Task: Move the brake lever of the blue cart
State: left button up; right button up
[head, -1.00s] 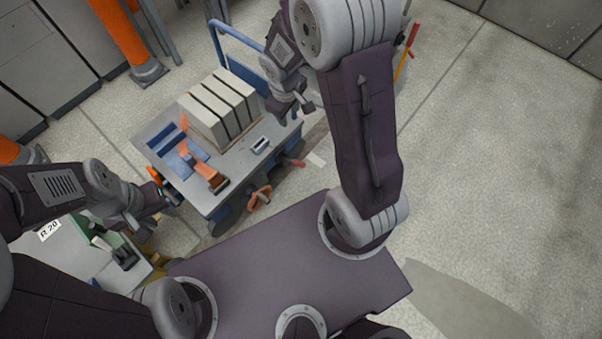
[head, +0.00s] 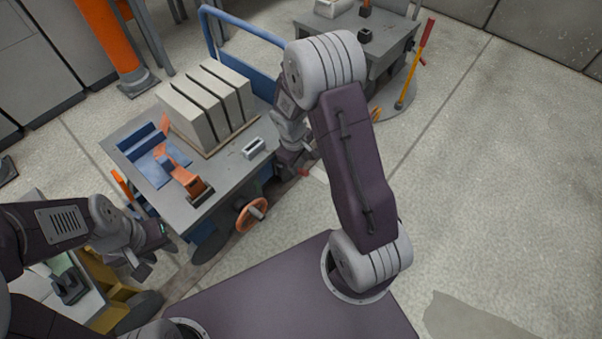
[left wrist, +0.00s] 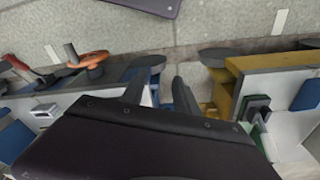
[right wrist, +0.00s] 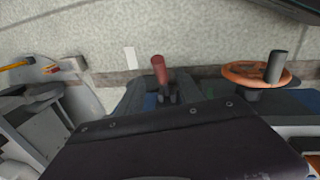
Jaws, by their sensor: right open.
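The blue cart (head: 233,183) stands left of centre in the head view, with a grey top. Its brake lever, with a red grip (right wrist: 159,68), shows between and beyond the fingertips of my right gripper (right wrist: 164,92) in the right wrist view. The red grip (head: 303,171) also peeks out beside that gripper (head: 300,165) in the head view. My right gripper is open; the lever's lower part is hidden, and I cannot tell whether the fingers touch it. My left gripper (head: 148,254) is open and empty, left of the cart's near corner.
An orange handwheel (head: 251,214) sits on the cart's near side, left of the lever. Stone slabs (head: 207,105) and an orange clamp (head: 185,178) are on its top. A yellow-framed cart (head: 110,287) is at lower left, another grey cart (head: 350,35) behind. Floor at right is clear.

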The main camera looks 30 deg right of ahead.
aim_at(301, 170)
jog(key=f+b, duration=0.1)
jog(key=f, duration=0.1)
jog(key=f+b, duration=0.1)
jog(key=f, duration=0.1)
jog(key=f+b, duration=0.1)
jog(key=shift+w+d+f, duration=0.25)
jog(key=shift+d+f, duration=0.15)
pick_arm(q)
notch_tip(301, 170, down, 4)
jog(key=shift+f, duration=0.1)
pick_arm(e)
jog(key=shift+r, duration=0.1)
grip_shut()
dwell(0.5)
